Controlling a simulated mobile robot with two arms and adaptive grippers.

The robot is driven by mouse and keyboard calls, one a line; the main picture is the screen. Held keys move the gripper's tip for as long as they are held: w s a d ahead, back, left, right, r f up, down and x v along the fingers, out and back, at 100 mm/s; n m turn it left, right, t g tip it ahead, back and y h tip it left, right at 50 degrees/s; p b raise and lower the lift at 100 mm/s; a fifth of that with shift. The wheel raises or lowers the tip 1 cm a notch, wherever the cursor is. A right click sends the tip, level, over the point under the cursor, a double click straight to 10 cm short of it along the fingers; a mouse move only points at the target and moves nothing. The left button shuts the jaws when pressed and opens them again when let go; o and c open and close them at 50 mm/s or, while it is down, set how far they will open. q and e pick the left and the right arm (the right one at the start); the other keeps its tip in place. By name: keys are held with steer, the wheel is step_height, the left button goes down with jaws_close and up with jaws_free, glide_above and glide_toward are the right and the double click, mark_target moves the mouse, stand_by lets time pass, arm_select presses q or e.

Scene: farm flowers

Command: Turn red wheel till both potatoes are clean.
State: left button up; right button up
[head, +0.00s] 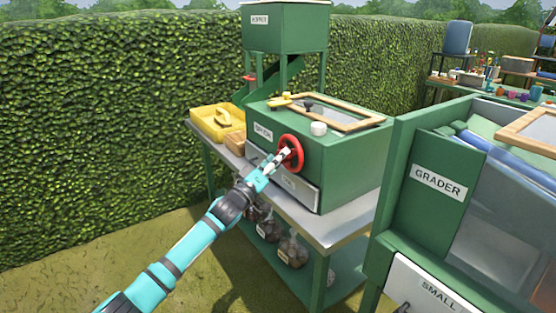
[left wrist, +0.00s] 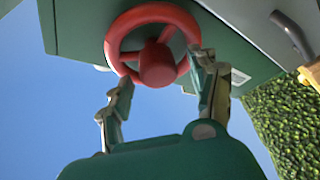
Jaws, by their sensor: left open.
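The red wheel (head: 291,153) is on the front of a green machine box (head: 340,155) on a metal-topped bench. My left gripper (head: 272,162) reaches up to the wheel from the lower left. In the left wrist view the red wheel (left wrist: 157,62) has a round hub and spokes. The fingers of my left gripper (left wrist: 160,78) are open, one on each side of the wheel's lower rim. I cannot tell whether they touch it. No potatoes can be made out; the inside of the box under its wood-framed lid (head: 345,112) is not clear. My right gripper is not in view.
A green grader (head: 405,215) stands close on the right. A yellow tray (head: 205,126) is at the bench's left end. A green hopper (head: 285,28) rises behind the box. Filled bags (head: 292,250) sit on the lower shelf. A hedge (head: 110,110) runs behind; grass is open at left.

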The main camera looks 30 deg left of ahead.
arm_select(q)
steer(key=shift+w+r, duration=0.1)
steer(key=shift+w, duration=0.25)
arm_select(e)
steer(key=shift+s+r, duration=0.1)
arm_select(q)
steer(key=shift+c, duration=0.4)
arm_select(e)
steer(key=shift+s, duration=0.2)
arm_select(q)
steer(key=c, duration=1)
steer(key=shift+c, duration=0.2)
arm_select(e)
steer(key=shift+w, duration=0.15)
arm_select(q)
steer(key=shift+m, duration=0.3)
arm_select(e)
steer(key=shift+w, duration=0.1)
arm_select(q)
steer(key=m+h+b, duration=0.1)
steer(key=m+h, duration=0.1)
steer(key=m, duration=0.1)
steer(key=shift+m+t, duration=0.3)
steer(key=shift+m, duration=0.1)
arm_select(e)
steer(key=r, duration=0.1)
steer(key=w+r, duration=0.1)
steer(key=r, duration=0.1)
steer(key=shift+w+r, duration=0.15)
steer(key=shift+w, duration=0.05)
